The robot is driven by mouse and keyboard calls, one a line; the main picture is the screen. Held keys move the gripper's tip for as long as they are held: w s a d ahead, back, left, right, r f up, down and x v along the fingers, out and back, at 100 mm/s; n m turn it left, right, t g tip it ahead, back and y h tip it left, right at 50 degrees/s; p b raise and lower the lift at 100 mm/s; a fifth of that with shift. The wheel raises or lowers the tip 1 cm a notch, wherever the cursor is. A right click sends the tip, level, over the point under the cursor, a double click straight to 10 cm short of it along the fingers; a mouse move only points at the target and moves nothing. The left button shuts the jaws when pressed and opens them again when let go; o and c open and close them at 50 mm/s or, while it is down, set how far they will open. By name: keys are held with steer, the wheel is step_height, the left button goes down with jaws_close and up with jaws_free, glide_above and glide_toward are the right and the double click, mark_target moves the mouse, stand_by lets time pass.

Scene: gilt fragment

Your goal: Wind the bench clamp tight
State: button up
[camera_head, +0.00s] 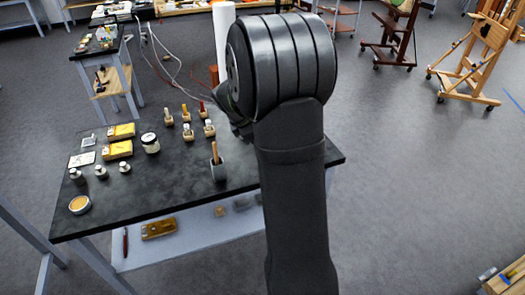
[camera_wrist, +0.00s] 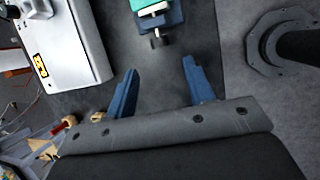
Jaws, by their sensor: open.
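In the wrist view, a blue clamp-like device (camera_wrist: 173,16) stands at the top centre, cut off by the picture's edge. It bears a green piece (camera_wrist: 143,3) with a pale strip under it. A short screw with a dark end (camera_wrist: 157,41) sticks out from it towards me. I take this for the bench clamp. My gripper (camera_wrist: 160,66) has two blue fingers spread apart with nothing between them. The gap lies below the screw end in the picture, apart from it. In the head view my arm hides the gripper and the clamp.
A white box with an orange label (camera_wrist: 88,50) is left of the clamp in the wrist view. In the head view the dark bench (camera_head: 190,185) carries jars, yellow packets, several small bottles and a grey pot with a wooden handle (camera_head: 218,168). Easels stand at the right.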

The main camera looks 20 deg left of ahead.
steer(key=x, duration=0.8)
steer(key=shift+w+f, duration=0.25)
steer(key=shift+f, duration=0.05)
steer(key=shift+d, duration=0.1)
steer(key=c, duration=1)
